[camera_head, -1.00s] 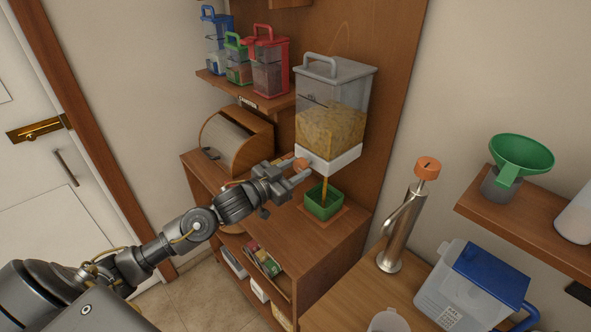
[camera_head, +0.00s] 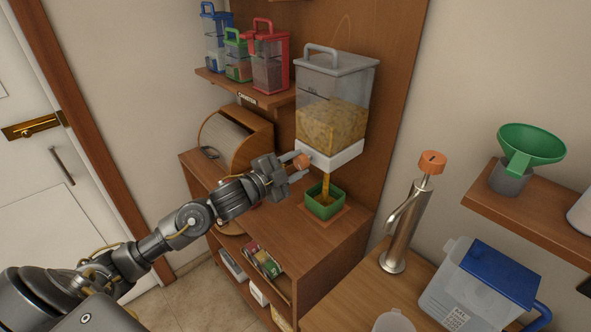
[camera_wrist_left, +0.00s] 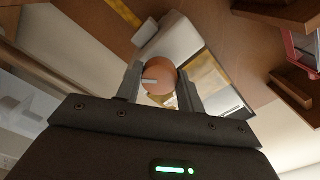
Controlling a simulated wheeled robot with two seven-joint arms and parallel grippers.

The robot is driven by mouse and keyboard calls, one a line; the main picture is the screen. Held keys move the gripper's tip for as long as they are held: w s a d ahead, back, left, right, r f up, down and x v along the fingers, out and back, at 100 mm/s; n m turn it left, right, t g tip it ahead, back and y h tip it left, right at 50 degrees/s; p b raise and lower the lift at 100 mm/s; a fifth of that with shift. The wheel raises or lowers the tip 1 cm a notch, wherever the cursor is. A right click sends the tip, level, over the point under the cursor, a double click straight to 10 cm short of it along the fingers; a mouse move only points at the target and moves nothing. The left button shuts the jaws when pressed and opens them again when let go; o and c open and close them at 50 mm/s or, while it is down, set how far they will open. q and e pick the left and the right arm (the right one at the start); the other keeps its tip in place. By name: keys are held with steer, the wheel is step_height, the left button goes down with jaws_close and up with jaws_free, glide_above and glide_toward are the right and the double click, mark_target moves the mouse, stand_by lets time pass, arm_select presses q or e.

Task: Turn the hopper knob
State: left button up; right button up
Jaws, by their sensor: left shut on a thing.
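The hopper (camera_head: 338,82) is a clear wall-mounted bin with a grey lid and white base (camera_head: 333,155), partly full of yellowish grain. Its round orange knob (camera_head: 303,161) is on the left of the base. My left gripper (camera_head: 294,169) is shut on the knob, one finger on either side. In the left wrist view the knob (camera_wrist_left: 158,80) sits between my fingertips, with a pale mark on its face. A yellowish stream (camera_head: 326,184) runs from the base into a green open box (camera_head: 313,206), which has grain in it. My right gripper is out of view.
The wooden cabinet (camera_head: 285,222) carries a roll-top bread box (camera_head: 252,135) behind my left gripper. Small coloured-lid bins stand on the shelf (camera_head: 243,92) above. A steel orange-topped cylinder (camera_head: 405,228) and a blue-lidded jug (camera_head: 483,285) stand to the right.

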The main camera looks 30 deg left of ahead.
arm_select(q)
steer(key=m+b, duration=0.3)
steer(key=m, duration=0.2)
steer(key=shift+f+b, duration=0.15)
steer(key=shift+b, duration=0.2)
steer(key=shift+m+b, duration=1)
steer(key=shift+m, duration=0.5)
steer(key=o, duration=1)
steer(key=shift+r, duration=0.2)
steer(key=shift+b+v, duration=1.7)
steer(key=shift+v, duration=3.7)
